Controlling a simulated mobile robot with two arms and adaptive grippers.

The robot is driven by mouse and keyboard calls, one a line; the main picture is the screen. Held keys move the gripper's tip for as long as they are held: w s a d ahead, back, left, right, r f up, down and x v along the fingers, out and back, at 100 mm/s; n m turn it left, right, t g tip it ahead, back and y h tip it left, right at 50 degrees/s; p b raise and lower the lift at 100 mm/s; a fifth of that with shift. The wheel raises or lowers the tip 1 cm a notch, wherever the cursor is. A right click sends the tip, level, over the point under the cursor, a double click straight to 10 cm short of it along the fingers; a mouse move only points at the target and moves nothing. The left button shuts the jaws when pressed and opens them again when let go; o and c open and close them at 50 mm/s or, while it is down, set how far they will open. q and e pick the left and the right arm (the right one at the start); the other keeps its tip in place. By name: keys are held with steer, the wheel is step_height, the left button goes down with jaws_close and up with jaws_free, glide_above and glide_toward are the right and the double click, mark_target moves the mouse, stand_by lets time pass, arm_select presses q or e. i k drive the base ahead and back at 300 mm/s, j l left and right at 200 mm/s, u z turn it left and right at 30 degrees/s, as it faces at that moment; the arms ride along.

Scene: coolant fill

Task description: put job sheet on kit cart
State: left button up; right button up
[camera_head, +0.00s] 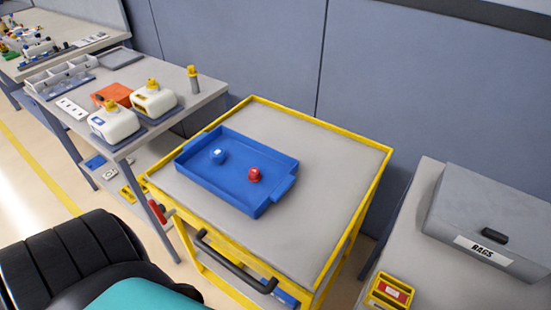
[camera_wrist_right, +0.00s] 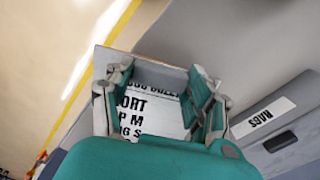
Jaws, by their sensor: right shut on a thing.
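The job sheet (camera_wrist_right: 142,108) is a white sheet with large black print, partly hidden by the gripper, in the right wrist view. My right gripper (camera_wrist_right: 162,84) is shut on it, with teal fingers on both sides. Neither the sheet nor this gripper shows in the head view. The kit cart (camera_head: 325,165) has a grey top, a yellow rim and a black handle, and stands at the middle of the head view. My left gripper is not in view.
A blue tray (camera_head: 225,188) on the cart's left part holds a blue cap (camera_head: 218,156) and a red cap (camera_head: 254,175). The cart's back and right top is bare. A grey RAGS box (camera_head: 490,215) stands on the right bench. White jugs (camera_head: 114,124) stand on the left bench.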

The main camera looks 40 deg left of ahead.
mark_target(308, 217)
steer(key=k, duration=0.55)
steer(key=j+u, duration=0.15)
steer(key=u, duration=0.25)
steer(key=i+j+u, duration=0.1)
steer(key=u, duration=0.3)
steer(key=j+u, duration=0.1)
steer(key=u, duration=0.3)
steer(key=i+j, duration=0.1)
steer(key=i, duration=0.35)
